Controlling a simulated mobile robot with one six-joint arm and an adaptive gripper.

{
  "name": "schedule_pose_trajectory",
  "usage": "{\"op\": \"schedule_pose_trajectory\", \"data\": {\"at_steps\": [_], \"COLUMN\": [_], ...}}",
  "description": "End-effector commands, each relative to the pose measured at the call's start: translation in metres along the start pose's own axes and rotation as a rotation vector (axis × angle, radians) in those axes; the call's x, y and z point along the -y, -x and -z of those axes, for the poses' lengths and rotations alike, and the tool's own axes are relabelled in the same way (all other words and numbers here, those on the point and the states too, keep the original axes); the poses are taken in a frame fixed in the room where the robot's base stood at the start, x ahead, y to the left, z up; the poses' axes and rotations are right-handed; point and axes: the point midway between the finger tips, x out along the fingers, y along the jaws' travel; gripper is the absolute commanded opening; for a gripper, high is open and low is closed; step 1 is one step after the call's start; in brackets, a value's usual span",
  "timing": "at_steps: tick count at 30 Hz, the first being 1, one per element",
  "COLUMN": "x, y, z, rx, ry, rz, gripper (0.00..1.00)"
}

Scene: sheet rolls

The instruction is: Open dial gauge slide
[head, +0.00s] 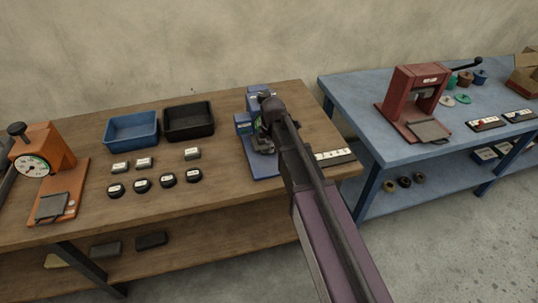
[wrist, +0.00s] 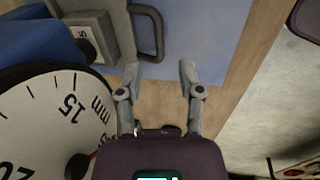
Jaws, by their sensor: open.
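In the wrist view a large white dial (wrist: 40,125) marked in mm, with a dark rim, fills the lower left. Above it is a grey slide block (wrist: 112,28) with a grey loop handle (wrist: 159,32), over a blue base plate (wrist: 200,30). My gripper (wrist: 160,72) is open and empty, its fingertips just below the loop handle in the picture; the left fingertip is close to the handle's end, and I cannot tell if it touches. In the head view the blue gauge (head: 243,122) stands on the wooden bench, partly hidden by my arm.
A blue tray (head: 132,128) and a black tray (head: 189,121) stand left of the gauge, with several small labelled blocks and dark pucks in front. An orange dial device (head: 60,150) is at far left. A red press (head: 405,100) stands on the blue table (head: 350,95) at right.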

Motion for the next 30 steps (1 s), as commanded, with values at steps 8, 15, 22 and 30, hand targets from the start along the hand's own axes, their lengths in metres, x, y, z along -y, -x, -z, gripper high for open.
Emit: {"op": "schedule_pose_trajectory", "data": {"at_steps": [8,15,22,30], "x": [0.000,0.000,0.000,0.000], "y": [-0.026,-0.037,-0.040,-0.039], "z": [0.000,0.000,0.000,0.000], "rx": [0.000,0.000,0.000,0.000], "ry": [0.000,0.000,0.000,0.000], "rz": [0.000,0.000,0.000,0.000], "gripper": [0.48,0.48,0.48,0.45]}}
